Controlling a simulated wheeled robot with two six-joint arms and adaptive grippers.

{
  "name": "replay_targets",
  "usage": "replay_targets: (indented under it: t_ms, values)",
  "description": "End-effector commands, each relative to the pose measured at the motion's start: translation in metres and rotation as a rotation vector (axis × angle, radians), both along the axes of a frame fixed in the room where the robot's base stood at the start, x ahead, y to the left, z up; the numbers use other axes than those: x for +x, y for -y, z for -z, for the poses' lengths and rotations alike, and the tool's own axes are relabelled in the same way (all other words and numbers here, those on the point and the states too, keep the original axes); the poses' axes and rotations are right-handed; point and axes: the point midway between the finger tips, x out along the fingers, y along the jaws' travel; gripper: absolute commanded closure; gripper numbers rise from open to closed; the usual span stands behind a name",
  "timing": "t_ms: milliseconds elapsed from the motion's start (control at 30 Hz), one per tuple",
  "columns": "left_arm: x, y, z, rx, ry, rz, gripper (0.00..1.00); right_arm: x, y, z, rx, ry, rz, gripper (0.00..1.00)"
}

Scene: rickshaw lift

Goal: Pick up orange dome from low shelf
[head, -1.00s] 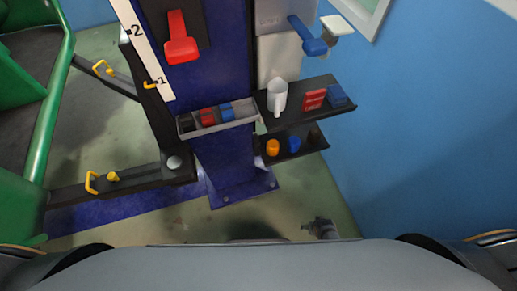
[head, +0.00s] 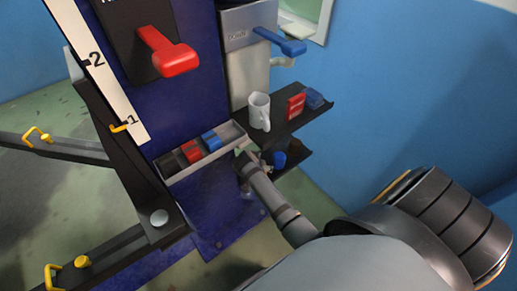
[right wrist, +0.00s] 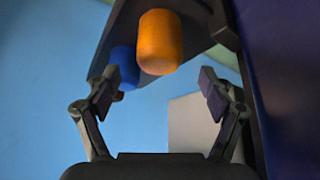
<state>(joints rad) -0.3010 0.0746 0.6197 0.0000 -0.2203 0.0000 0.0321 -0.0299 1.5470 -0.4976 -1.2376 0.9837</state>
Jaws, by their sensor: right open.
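The orange dome (right wrist: 159,42) sits on the low shelf (right wrist: 192,42), seen in the right wrist view at the top, just beyond and between my fingertips. My right gripper (right wrist: 158,80) is open and empty, with one finger on each side of the picture and the dome apart from both. In the head view my right gripper (head: 247,160) reaches the left end of the low shelf, and the dome is hidden there behind it. My left gripper is not in view.
A blue object (head: 279,160) stands beside the dome on the low shelf; it also shows in the right wrist view (right wrist: 124,62). A parts tray (head: 222,148) adjoins the blue post (head: 195,95).

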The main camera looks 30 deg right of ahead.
Motion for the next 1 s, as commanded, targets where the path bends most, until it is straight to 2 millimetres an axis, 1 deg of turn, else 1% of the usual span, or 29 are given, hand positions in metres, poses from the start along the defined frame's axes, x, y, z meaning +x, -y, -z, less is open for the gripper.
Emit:
replay_targets:
  t_ms: [167, 300, 433, 533, 700, 767, 1000]
  values:
    - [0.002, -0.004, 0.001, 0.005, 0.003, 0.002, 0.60, 0.002, 0.002, 0.006, 0.000, -0.001, -0.001, 0.18]
    - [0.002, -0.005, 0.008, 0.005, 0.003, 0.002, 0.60, 0.007, 0.010, 0.030, 0.000, -0.002, -0.001, 0.18]
    - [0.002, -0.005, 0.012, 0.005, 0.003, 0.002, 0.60, 0.013, 0.017, 0.045, 0.000, -0.001, -0.002, 0.18]
    - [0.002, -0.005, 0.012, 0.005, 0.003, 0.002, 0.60, 0.015, 0.020, 0.049, 0.001, 0.000, -0.001, 0.18]
    - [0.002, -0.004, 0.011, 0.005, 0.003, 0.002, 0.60, 0.015, 0.020, 0.048, 0.002, 0.000, -0.002, 0.18]
    - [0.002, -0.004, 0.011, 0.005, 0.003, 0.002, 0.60, 0.015, 0.019, 0.048, 0.002, 0.000, -0.002, 0.25]
    - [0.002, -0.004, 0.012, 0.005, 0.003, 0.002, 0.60, 0.015, 0.019, 0.048, 0.002, -0.001, -0.001, 0.57]
